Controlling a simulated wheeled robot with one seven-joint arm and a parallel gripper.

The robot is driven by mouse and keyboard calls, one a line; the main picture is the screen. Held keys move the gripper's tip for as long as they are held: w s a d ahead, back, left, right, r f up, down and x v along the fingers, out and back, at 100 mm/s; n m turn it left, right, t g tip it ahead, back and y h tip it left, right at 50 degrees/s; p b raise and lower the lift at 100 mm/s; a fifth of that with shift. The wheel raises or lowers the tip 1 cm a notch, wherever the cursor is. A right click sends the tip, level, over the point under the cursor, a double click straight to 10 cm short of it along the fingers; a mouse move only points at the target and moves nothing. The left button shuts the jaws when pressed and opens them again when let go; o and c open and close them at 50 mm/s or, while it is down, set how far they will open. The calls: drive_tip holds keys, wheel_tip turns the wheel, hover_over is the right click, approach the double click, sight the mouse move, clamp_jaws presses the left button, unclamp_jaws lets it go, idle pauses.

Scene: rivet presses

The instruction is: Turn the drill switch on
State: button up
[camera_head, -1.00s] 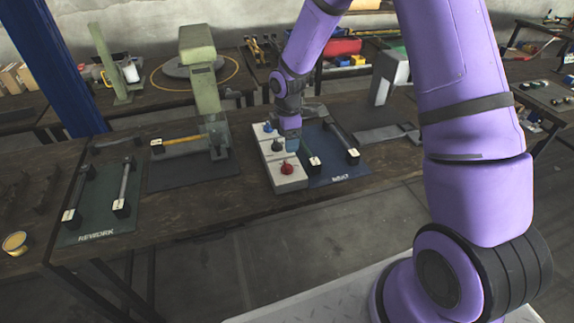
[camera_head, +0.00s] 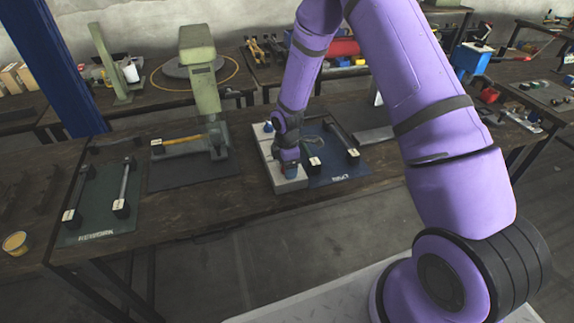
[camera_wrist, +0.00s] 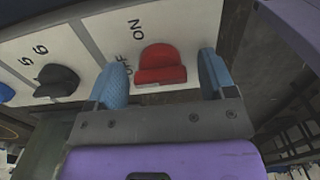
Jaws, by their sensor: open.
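The red switch knob (camera_wrist: 160,66) sits on a white panel beside the printed words ON and OFF in the wrist view. My gripper (camera_wrist: 160,82) is open, with one blue fingertip on each side of the red knob; I cannot tell whether either touches it. In the head view my gripper (camera_head: 290,172) is over the near end of the white control box (camera_head: 269,158) and hides the red knob. A black knob (camera_wrist: 57,82) with the numbers 5 and 6 beside it is to the left. A blue knob (camera_wrist: 5,92) is partly cut off at the left edge.
A dark blue mat (camera_head: 325,178) with metal bars lies right of the box. A green press (camera_head: 205,90) stands to its left, with a yellow-handled tool (camera_head: 182,140) nearby. A green mat (camera_head: 95,215) lies further left. The table front left of the box is clear.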

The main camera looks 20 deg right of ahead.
drive_tip(key=c, duration=0.9)
drive_tip(key=shift+c, duration=0.2)
drive_tip(key=shift+m, duration=0.4)
drive_tip(key=m, duration=1.3)
drive_tip(key=o, duration=0.9)
